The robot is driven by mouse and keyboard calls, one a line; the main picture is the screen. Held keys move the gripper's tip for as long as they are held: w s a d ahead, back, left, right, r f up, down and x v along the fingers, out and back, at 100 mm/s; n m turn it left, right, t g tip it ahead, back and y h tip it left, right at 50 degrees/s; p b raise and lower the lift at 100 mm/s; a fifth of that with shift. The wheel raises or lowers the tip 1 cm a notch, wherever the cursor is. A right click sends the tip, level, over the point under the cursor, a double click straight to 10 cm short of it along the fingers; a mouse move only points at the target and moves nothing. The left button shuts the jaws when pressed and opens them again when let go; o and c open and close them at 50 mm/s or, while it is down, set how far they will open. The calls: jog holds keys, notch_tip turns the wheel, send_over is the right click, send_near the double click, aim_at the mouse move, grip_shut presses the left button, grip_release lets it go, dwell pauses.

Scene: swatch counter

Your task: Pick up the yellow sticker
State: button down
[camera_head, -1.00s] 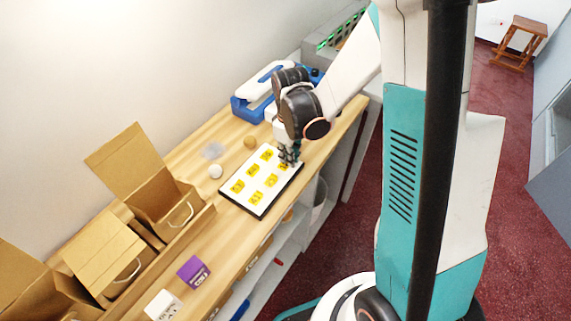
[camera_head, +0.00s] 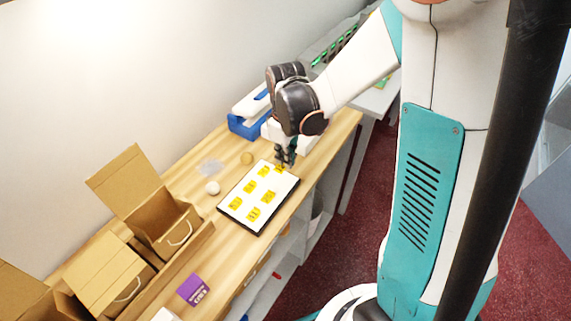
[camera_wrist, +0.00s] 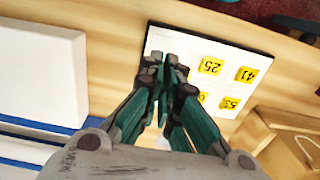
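A white board (camera_head: 274,212) with a dark edge lies on the wooden counter, with several yellow numbered stickers on it, such as one (camera_head: 268,197) in the head view. In the wrist view, stickers reading 25 (camera_wrist: 210,66), 41 (camera_wrist: 246,74) and 53 (camera_wrist: 230,103) show, and another is partly hidden by my fingers. My gripper (camera_head: 284,164) is above the board's far end, its fingertips (camera_wrist: 165,75) close together. A yellow sticker (camera_head: 280,169) shows at the fingertips and looks held just above the board; the wrist view hides it.
Open cardboard boxes (camera_head: 165,222) stand at the left. A blue-and-white case (camera_head: 243,125) stands behind my gripper.

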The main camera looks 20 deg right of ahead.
notch_tip(320, 180, up, 18)
jog(key=p, duration=0.6)
jog(key=shift+f, duration=0.15)
